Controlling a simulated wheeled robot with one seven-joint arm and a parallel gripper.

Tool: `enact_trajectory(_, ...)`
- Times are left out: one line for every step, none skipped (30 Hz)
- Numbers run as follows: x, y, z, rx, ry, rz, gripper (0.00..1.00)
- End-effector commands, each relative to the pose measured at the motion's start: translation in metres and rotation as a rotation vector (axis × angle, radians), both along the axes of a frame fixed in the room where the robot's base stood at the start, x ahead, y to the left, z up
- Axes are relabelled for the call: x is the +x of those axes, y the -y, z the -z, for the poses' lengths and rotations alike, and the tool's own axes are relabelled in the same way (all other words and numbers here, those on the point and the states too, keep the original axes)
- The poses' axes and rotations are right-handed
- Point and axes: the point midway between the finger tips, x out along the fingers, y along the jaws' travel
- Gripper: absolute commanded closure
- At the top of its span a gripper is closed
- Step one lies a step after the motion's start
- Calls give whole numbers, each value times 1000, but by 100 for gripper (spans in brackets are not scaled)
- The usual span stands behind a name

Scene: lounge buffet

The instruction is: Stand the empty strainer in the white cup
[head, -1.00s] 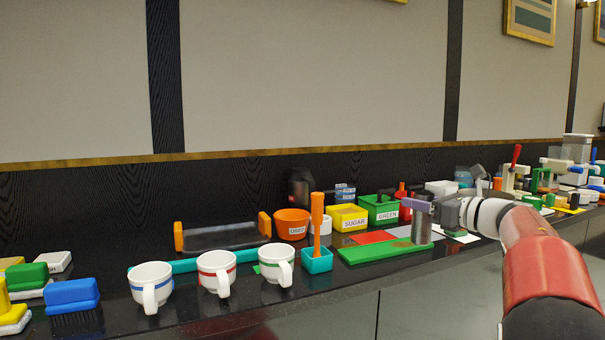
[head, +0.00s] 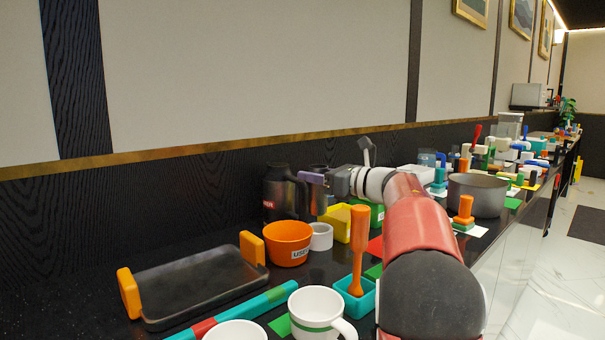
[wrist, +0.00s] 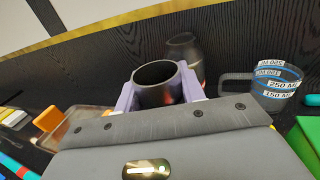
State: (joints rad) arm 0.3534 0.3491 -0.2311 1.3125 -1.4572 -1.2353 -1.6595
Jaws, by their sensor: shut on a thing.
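My gripper (head: 312,178), with purple fingers, is shut on the strainer (head: 319,201), a grey metal cylinder. In the wrist view the strainer (wrist: 153,92) is upright or nearly so between the fingers, its dark opening facing up; nothing shows inside. A small plain white cup (head: 321,237) stands right of the orange USED bowl (head: 287,246). The strainer is held above and behind the cup in the head view; the exact gap cannot be told. The cup is not seen in the wrist view.
A black flask (head: 282,196) stands close behind the bowl. The yellow container (head: 338,222) is right of the cup. A dark tray (head: 200,284) with orange handles lies left. White mugs (head: 317,309) and a teal holder with an orange tool (head: 358,250) stand in front.

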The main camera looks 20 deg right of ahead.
Motion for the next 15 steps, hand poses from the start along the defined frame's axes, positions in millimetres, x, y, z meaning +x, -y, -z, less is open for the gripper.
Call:
enact_trajectory(0, 0, 0, 0, 0, 0, 99)
enact_trajectory(0, 0, 0, 0, 0, 0, 99)
enact_trajectory(0, 0, 0, 0, 0, 0, 99)
enact_trajectory(0, 0, 0, 0, 0, 0, 99)
enact_trajectory(0, 0, 0, 0, 0, 0, 99)
enact_trajectory(0, 0, 0, 0, 0, 0, 99)
enact_trajectory(0, 0, 0, -1, 1, 0, 99)
enact_trajectory(0, 0, 0, -1, 1, 0, 99)
enact_trajectory(0, 0, 0, -1, 1, 0, 99)
enact_trajectory(-1, 0, 0, -1, 1, 0, 99)
enact_trajectory(-1, 1, 0, -2, 1, 0, 99)
enact_trajectory(-1, 1, 0, -2, 2, 0, 99)
enact_trajectory(-2, 1, 0, -2, 2, 1, 99)
enact_trajectory(-1, 1, 3, -2, 0, 0, 99)
enact_trajectory(-1, 1, 5, -1, 0, 0, 99)
